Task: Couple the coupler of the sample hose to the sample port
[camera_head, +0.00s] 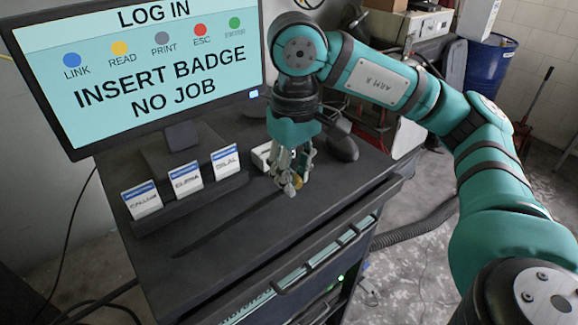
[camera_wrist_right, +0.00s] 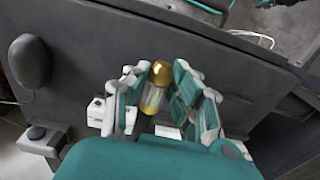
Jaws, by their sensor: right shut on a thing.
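My right gripper (camera_head: 291,186) is shut over the top of the dark cart. In the right wrist view its fingers (camera_wrist_right: 155,95) close around a small brass-coloured piece with a rounded end and a paler, clear-looking body (camera_wrist_right: 153,97). It looks like the coupler, though the fingers hide part of it. A little of its gold colour shows in the head view. A long thin dark strip (camera_head: 225,225), possibly the hose, runs from below the gripper to the lower left across the cart top. I cannot pick out the sample port. My left gripper is not in view.
A monitor (camera_head: 150,60) stands at the back left of the cart, with three badges (camera_head: 186,178) in a holder before it. A white box (camera_head: 262,156) sits just behind the gripper. A dark rounded object (camera_head: 341,145) is to its right. The front cart top is mostly clear.

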